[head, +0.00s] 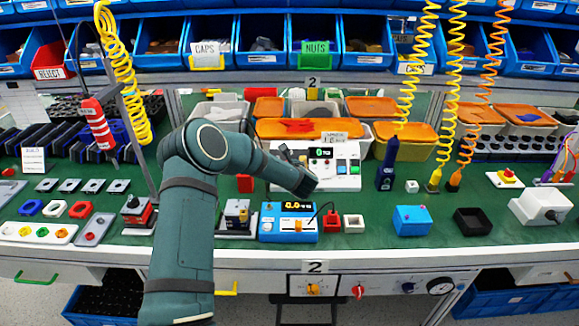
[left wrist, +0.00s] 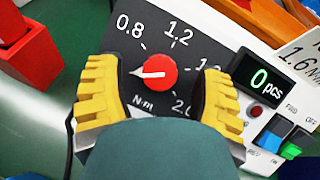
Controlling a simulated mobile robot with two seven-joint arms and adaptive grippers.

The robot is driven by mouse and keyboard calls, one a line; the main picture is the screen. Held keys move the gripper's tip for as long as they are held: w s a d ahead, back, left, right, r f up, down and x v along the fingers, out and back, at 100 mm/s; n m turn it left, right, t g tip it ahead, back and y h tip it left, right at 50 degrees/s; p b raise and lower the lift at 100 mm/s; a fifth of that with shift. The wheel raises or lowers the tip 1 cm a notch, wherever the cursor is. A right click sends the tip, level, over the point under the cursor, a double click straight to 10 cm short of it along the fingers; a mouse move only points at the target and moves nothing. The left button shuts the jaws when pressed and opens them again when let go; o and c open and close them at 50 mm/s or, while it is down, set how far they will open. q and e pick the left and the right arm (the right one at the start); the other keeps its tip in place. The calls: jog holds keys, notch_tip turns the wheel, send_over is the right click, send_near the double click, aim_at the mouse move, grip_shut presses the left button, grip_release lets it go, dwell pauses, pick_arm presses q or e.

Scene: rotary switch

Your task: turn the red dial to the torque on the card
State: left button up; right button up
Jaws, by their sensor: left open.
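The red dial (left wrist: 155,72) sits on a dark scale panel in the left wrist view. Its white pointer points left, slightly below the 0.8 mark. The scale shows 0.8, 1.2, a partly covered mark and 2.0, with N·m below. The card (left wrist: 303,57) reads 1.6 N and is cut off at the edge; it also shows in the head view (head: 333,137). My left gripper (left wrist: 158,78) is open, one yellow finger on each side of the dial, with visible gaps. In the head view, my left gripper (head: 300,174) hides the dial. My right gripper is not in view.
The counter display (left wrist: 262,81) reads 0 pcs, with blue and green switches (left wrist: 281,139) below. A red block (left wrist: 28,55) stands left of the panel. A blue meter (head: 288,223) stands in front. Coiled hoses (head: 405,80) hang at the right.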

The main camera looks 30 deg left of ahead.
pick_arm(q)
jog(key=shift+w+a, duration=0.15)
jog(key=shift+a, duration=0.05)
grip_shut()
jog(key=shift+m, duration=0.3)
